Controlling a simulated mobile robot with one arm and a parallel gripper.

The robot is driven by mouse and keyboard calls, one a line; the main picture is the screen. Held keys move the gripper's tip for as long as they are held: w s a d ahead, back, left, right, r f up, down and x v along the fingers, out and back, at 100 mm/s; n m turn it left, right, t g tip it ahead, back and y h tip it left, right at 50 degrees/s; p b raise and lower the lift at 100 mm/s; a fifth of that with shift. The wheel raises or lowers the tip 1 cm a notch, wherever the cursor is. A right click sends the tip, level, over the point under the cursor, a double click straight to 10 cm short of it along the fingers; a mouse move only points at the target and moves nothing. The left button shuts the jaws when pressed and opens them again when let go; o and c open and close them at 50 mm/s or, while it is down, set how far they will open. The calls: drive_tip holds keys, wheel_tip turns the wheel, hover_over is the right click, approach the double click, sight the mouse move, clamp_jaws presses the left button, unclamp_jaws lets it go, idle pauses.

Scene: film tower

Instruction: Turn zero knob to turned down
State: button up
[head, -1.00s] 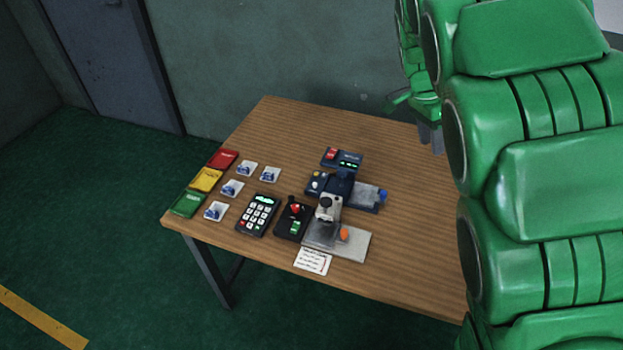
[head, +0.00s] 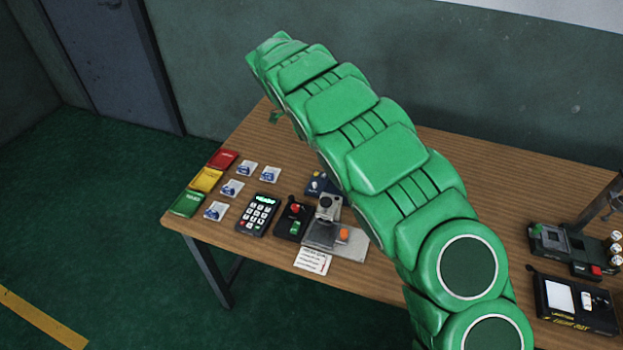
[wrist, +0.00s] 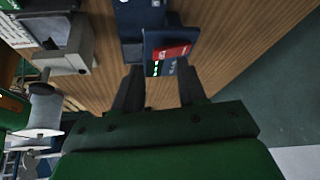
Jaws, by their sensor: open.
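My gripper (wrist: 159,67) is open and empty in the wrist view, its two dark fingers pointing at a dark blue box (wrist: 153,42) with a red label and small green lights. The box lies just beyond and between the fingertips, and I see no contact. In the head view, a small blue unit (head: 316,184) with a pale knob-like top stands beside my green arm. I cannot tell for sure which part is the zero knob. My arm hides the red-labelled box in the head view.
A keypad (head: 257,214), a box with a red button (head: 293,220) and a grey device (head: 325,222) stand on the wooden table (head: 240,150). Cards and coloured booklets lie at left. More equipment (head: 572,300) stands at right.

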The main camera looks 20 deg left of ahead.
drive_tip(key=g, duration=0.1)
approach(315, 186)
drive_tip(key=shift+w+x, duration=0.2)
drive_tip(key=shift+x, duration=1.65)
drive_tip(key=shift+w+x, duration=0.15)
drive_tip(key=shift+x, duration=1.65)
drive_tip(key=shift+a, duration=0.1)
clamp_jaws()
